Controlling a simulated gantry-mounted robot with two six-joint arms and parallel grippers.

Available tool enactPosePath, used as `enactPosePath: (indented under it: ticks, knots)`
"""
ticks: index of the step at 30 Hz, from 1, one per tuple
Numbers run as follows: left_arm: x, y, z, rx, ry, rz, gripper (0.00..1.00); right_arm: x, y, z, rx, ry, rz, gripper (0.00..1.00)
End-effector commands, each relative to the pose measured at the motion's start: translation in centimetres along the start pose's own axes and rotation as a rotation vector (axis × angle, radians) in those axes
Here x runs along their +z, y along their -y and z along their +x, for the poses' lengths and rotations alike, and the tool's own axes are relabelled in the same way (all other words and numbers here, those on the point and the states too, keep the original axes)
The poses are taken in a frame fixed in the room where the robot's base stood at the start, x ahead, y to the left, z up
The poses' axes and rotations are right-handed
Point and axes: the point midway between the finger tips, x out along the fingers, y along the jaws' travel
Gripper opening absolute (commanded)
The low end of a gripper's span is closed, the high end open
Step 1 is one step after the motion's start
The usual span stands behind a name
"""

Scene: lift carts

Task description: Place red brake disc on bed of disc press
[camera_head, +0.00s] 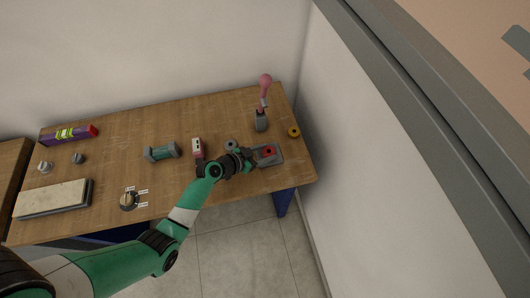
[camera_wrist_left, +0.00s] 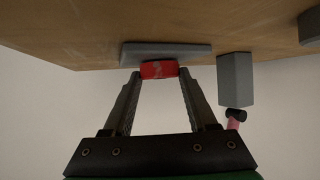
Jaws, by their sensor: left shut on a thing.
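The red brake disc (camera_head: 269,151) shows at the grey flat plate (camera_head: 276,160) near the table's right end. My left gripper (camera_head: 255,157) reaches it from the left and is shut on it. In the left wrist view, the disc (camera_wrist_left: 159,69) sits between the two fingertips, seen edge-on, right against or very near the grey plate (camera_wrist_left: 165,50). I cannot tell whether it rests on the plate. Just behind stands a grey upright block (camera_head: 261,121) with a pink-topped lever (camera_head: 265,84). My right gripper is not in view.
A grey disc (camera_head: 231,145) lies just left of my gripper, and a yellow disc (camera_head: 293,132) lies near the right edge. A red and white device (camera_head: 197,146) and a green fixture (camera_head: 162,152) stand further left. A wall bounds the table's right side.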

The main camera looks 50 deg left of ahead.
Motion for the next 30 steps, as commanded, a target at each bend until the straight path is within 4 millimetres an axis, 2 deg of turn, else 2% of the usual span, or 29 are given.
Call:
enactPosePath:
  ticks: [3,4,8,20,23,30]
  knots:
    - [0.4,0.0,0.2,0.000,-0.001,0.000,0.00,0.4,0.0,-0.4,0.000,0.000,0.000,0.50]
    - [0.3,0.0,0.1,0.000,0.001,0.000,0.63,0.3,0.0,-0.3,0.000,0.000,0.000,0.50]
    - [0.3,0.0,0.1,0.000,0.001,0.000,0.87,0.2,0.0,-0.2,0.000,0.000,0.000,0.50]
    - [-0.2,0.0,-0.4,0.000,0.001,-0.001,0.88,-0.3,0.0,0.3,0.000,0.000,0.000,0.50]
    - [-0.1,0.0,-2.1,-0.002,0.001,-0.002,0.88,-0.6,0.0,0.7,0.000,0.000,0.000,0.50]
    - [-0.2,0.1,-8.1,-0.004,0.001,-0.003,0.88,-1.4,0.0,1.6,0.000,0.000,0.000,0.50]
